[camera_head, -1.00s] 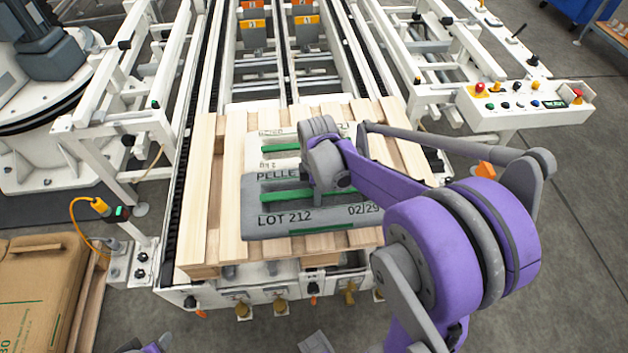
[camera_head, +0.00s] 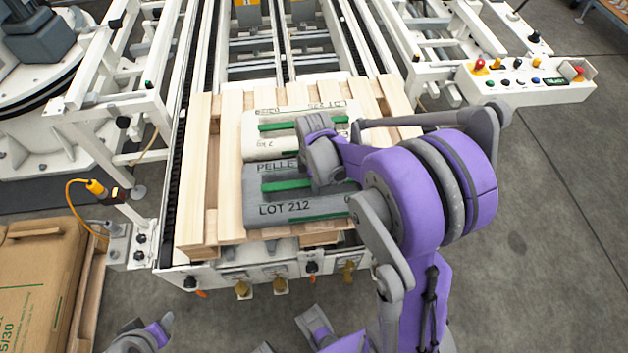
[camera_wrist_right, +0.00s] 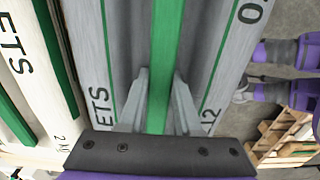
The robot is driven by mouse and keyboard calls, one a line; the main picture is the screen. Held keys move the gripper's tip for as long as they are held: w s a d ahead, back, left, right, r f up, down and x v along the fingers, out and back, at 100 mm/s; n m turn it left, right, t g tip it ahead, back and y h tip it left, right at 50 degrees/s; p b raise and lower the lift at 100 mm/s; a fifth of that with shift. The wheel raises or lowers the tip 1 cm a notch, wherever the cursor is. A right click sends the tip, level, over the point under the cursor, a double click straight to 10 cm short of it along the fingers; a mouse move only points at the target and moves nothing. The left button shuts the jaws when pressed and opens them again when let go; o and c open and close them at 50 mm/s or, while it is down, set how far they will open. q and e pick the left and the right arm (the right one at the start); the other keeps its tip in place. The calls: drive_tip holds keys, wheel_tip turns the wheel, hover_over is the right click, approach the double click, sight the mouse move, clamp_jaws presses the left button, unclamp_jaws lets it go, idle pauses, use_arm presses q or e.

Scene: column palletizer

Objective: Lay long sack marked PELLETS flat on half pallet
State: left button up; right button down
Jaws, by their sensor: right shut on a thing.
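The long grey sack marked PELLETS (camera_head: 290,209), with green stripes and LOT 212, lies level over the near part of the half pallet (camera_head: 196,185). Its long side runs beside a pale sack (camera_head: 268,143) on the same pallet. I cannot tell whether its underside fully touches the slats. My right gripper (camera_head: 328,180) is shut on the grey sack from above. In the right wrist view its fingers (camera_wrist_right: 160,105) pinch the sack at both sides of a green stripe. My right arm hides the sack's right end. My left gripper (camera_head: 312,325) shows only partly at the bottom edge; its jaw state is unclear.
The pallet sits on a white conveyor frame (camera_head: 205,277). A control box (camera_head: 525,82) stands at the right. Brown sacks (camera_head: 40,275) lie on another pallet at the lower left. Bare pallet slats show left of the grey sack. Open floor lies to the right.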

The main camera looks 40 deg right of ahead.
drive_tip(key=c, duration=1)
unclamp_jaws()
drive_tip(key=shift+f, duration=0.15)
drive_tip(key=o, duration=0.4)
drive_tip(key=shift+r, duration=0.35)
wheel_tip(320, 180, up, 10)
drive_tip(key=r+p, duration=0.1)
drive_tip(key=p, duration=0.1)
drive_tip(key=s+a+m+t, duration=0.5)
drive_tip(key=s+a+m, duration=0.6)
drive_tip(key=a+m, duration=0.1)
drive_tip(key=shift+s, duration=0.35)
